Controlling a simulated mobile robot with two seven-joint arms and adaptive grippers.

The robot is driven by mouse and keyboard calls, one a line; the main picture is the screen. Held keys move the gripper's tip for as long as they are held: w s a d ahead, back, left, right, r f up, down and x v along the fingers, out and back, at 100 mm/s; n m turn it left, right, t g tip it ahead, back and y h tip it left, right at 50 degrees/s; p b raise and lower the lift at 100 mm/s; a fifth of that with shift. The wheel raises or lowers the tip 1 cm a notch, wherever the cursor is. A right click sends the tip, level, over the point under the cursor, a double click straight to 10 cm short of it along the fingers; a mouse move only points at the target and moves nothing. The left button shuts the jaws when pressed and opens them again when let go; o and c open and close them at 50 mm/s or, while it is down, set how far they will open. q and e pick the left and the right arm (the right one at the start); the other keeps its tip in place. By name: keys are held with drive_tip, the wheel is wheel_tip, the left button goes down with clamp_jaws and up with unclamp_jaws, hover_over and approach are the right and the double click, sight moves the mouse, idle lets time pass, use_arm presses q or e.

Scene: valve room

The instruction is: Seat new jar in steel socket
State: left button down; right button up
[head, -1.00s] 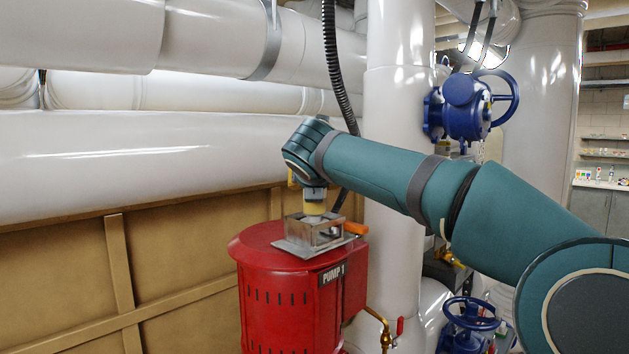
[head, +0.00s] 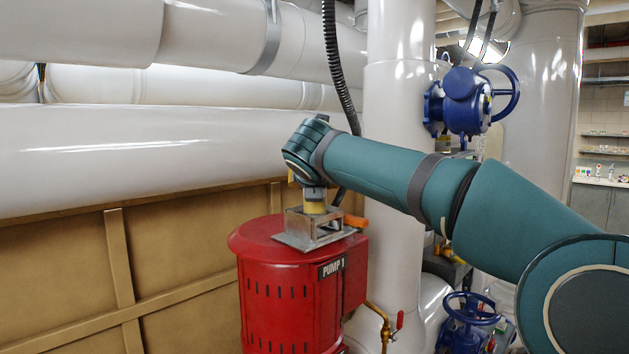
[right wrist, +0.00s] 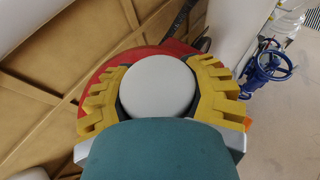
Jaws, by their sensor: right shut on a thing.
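The steel socket (head: 312,231) is an open-sided metal box on a flat plate, on top of the red pump marked PUMP 1 (head: 290,290). My right gripper (head: 314,207) points down at the socket's top from above. In the right wrist view its yellow fingers (right wrist: 158,88) are shut around the jar, whose round, pale top (right wrist: 157,82) shows between them. In the head view the jar is largely hidden by the fingers and the socket walls, so I cannot tell whether it rests on the socket's floor. My left gripper is not in view.
An orange handle (head: 355,221) sticks out right beside the socket. A thick white pipe (head: 393,150) stands behind the pump, with a black hose (head: 340,70) near it. Blue valves (head: 465,105) are to the right. Tan panelling (head: 70,270) lies left.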

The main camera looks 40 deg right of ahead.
drive_tip(key=shift+f+b, duration=0.65)
drive_tip(key=shift+f, duration=0.35)
idle(0.7)
drive_tip(key=o, duration=1.7)
drive_tip(key=shift+r+p, duration=1.4)
drive_tip(key=shift+p, duration=0.1)
drive_tip(key=shift+r, duration=2.35)
